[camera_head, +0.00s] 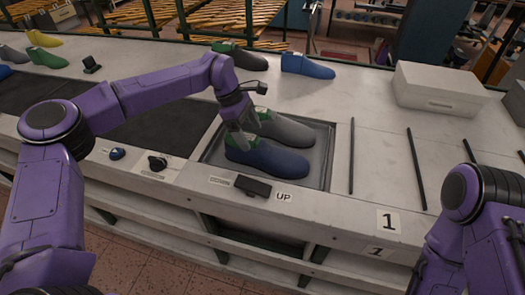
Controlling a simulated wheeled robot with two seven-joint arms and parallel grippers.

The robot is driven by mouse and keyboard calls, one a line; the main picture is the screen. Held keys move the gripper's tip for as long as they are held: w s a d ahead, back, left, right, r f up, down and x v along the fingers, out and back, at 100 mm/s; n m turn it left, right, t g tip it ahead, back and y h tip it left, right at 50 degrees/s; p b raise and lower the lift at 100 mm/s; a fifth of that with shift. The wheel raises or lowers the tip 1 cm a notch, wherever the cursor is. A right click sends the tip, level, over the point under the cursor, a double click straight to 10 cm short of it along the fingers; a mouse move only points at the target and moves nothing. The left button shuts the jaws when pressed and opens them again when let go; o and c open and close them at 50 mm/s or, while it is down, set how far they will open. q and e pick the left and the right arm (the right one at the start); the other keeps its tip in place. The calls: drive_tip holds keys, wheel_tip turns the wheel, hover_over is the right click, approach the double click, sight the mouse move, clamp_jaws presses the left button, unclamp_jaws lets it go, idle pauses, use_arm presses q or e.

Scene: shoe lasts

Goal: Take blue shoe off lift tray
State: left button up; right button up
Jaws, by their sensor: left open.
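A blue last (307,67) and a dark last (240,57) lie behind the tray. A white box (437,87) stands at the back right. Dark slots (416,168) cross the counter right of the tray. A black UP switch (253,186) sits at the tray's front.

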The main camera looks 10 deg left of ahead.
sight(252, 138)
use_arm(q)
drive_tip(key=x, duration=0.1)
drive_tip(key=p+x, duration=0.1)
drive_tip(key=x, duration=0.1)
drive_tip(key=p+x, duration=0.1)
drive_tip(key=shift+w+a+f, duration=0.15)
drive_tip(key=shift+w+f, duration=0.25)
drive_tip(key=shift+f, duration=0.05)
drive_tip(key=shift+s+f, duration=0.15)
drive_tip(key=shift+f, duration=0.15)
clamp_jaws()
